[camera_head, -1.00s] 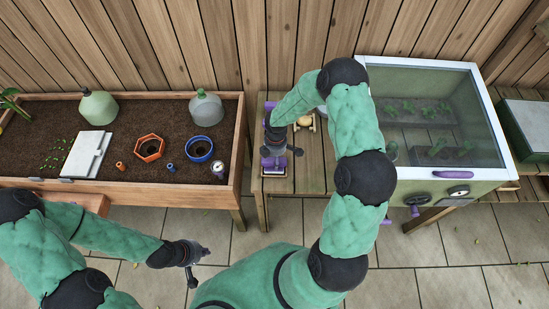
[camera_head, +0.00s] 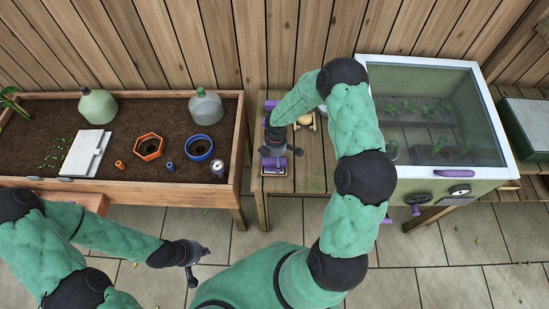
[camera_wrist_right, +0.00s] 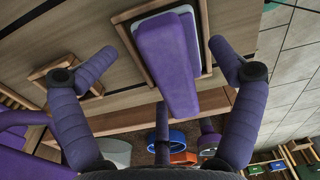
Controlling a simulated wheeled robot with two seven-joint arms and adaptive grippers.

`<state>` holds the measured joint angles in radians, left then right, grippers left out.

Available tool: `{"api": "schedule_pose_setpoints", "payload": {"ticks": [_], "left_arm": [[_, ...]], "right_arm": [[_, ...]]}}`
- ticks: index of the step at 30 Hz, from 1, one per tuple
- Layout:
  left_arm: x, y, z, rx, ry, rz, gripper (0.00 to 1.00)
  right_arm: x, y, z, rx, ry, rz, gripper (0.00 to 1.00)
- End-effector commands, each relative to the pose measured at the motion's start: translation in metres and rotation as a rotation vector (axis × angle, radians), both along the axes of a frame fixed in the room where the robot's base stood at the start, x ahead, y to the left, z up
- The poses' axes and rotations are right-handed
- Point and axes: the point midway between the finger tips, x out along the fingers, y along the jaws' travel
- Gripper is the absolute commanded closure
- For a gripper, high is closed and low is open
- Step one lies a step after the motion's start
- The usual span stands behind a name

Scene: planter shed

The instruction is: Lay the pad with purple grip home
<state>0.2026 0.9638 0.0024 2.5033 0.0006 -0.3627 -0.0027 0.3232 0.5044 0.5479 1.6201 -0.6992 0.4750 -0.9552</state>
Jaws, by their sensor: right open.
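The pad with the purple grip (camera_wrist_right: 168,65) shows in the right wrist view, its pale edge inside a wooden-rimmed frame (camera_wrist_right: 206,38). Whether it lies flat or is seated there I cannot tell. My right gripper (camera_wrist_right: 162,62) is open, one finger on each side of the grip, with gaps visible. In the head view my right gripper (camera_head: 280,152) is over the left part of the wooden table (camera_head: 312,172), and partly hides the pad (camera_head: 273,171). My left gripper (camera_head: 198,260) hangs over the paving, away from the table; its opening is unclear.
A soil-filled planter bench (camera_head: 120,188) stands at left, with pots and bottles. A glazed cold frame (camera_head: 440,110) with a purple handle stands right of the table. A small wooden item (camera_head: 304,121) is behind my right gripper. Paving in front is mostly open.

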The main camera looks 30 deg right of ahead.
Motion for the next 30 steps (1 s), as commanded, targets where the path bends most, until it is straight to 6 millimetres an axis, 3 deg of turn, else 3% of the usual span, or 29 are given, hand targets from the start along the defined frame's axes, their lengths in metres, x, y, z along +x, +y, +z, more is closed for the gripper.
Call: {"api": "schedule_pose_setpoints", "payload": {"ticks": [5, 18, 24, 30], "left_arm": [[0.000, 0.000, 0.000, 0.000, 0.000, 0.000, 1.00], [0.000, 0.000, 0.000, 0.000, 0.000, 0.000, 1.00], [0.000, 0.000, 0.000, 0.000, 0.000, 0.000, 1.00], [0.000, 0.000, 0.000, 0.000, 0.000, 0.000, 1.00]], "right_arm": [[0.002, -0.001, 0.019, -0.002, -0.005, -0.001, 0.08], [0.002, -0.004, 0.100, -0.001, -0.004, 0.000, 0.08], [0.002, -0.004, 0.117, -0.001, -0.002, 0.000, 0.08], [0.001, -0.004, 0.119, 0.000, 0.000, 0.001, 0.08]]}}
